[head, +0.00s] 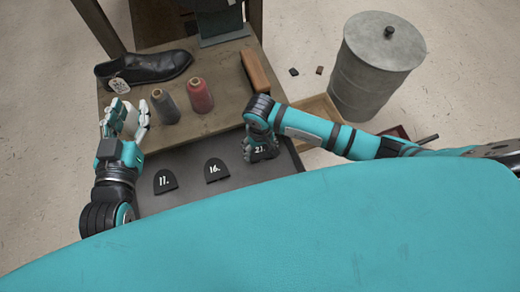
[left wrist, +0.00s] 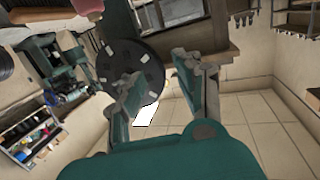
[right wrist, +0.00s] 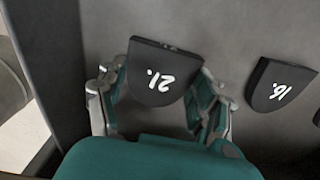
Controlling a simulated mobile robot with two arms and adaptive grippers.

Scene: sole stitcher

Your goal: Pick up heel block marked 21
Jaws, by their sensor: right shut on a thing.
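The heel block marked 21 (right wrist: 160,75) is a black rounded block with white numbers. In the right wrist view it sits between the fingers of my right gripper (right wrist: 155,100), which is shut on it. In the head view the block (head: 262,151) is partly hidden by my right gripper (head: 258,145) at the right part of the dark tray. I cannot tell whether it is lifted off the tray. My left gripper (head: 125,122) is raised at the left of the bench, with its fingers apart and empty; they also show apart in the left wrist view (left wrist: 160,80).
Heel blocks marked 16 (head: 216,171) and 11 (head: 165,182) lie on the dark tray (head: 190,203). A black shoe (head: 150,68), a grey spool (head: 165,106) and a red spool (head: 200,95) stand on the bench behind. A metal bin (head: 372,70) stands at the right.

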